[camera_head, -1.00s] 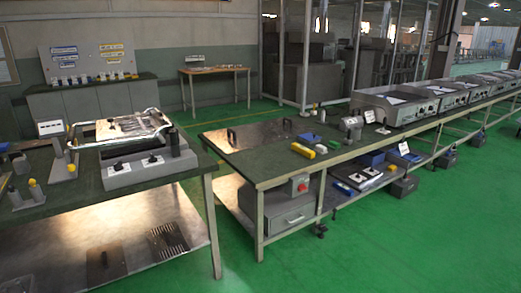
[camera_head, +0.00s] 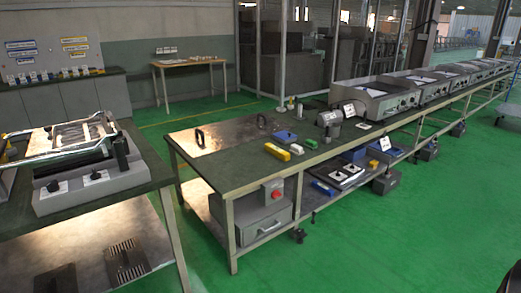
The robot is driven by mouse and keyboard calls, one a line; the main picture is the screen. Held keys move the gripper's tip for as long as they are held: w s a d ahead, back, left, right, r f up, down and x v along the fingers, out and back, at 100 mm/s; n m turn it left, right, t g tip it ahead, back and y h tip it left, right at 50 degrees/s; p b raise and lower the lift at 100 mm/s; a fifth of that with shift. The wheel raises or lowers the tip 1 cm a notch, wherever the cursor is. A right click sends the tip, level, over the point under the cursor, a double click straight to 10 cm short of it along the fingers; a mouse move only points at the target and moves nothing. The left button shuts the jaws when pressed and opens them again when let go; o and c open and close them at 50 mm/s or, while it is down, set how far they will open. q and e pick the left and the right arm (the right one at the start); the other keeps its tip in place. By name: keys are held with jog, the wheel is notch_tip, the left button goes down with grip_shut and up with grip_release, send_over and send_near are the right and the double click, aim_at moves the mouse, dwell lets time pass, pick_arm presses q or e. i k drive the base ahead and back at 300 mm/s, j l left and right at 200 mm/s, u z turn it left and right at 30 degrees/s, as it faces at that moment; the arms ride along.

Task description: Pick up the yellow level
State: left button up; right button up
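A yellow bar-shaped piece (camera_head: 277,151), which looks like the yellow level, lies flat on the dark green top of the long workbench (camera_head: 228,170), near its front edge. A small white block (camera_head: 297,149) lies just to its right, and a smaller yellow piece (camera_head: 311,144) lies beyond that. Neither of my grippers shows.
A blue box (camera_head: 284,136) and a grey device (camera_head: 328,120) stand behind the yellow piece. A nearer bench with a heating unit (camera_head: 75,180) stands at the left. Open green floor (camera_head: 370,240) lies in front of the long bench.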

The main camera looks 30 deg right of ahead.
aim_at(282, 155)
jog(key=i+l+u, duration=0.1)
jog(key=l, duration=0.3)
jog(key=i+l+u, duration=0.15)
jog(key=l, duration=0.3)
jog(key=i+l+u, duration=0.1)
jog(key=l, duration=0.35)
jog(key=i+l+u, duration=0.15)
jog(key=l, duration=0.35)
jog(key=i+l, duration=0.1)
jog(key=l, duration=0.35)
jog(key=i+l, duration=0.1)
jog(key=l, duration=0.35)
jog(key=i+l, duration=0.1)
jog(key=l, duration=0.35)
jog(key=i+l, duration=0.15)
jog(key=l, duration=0.3)
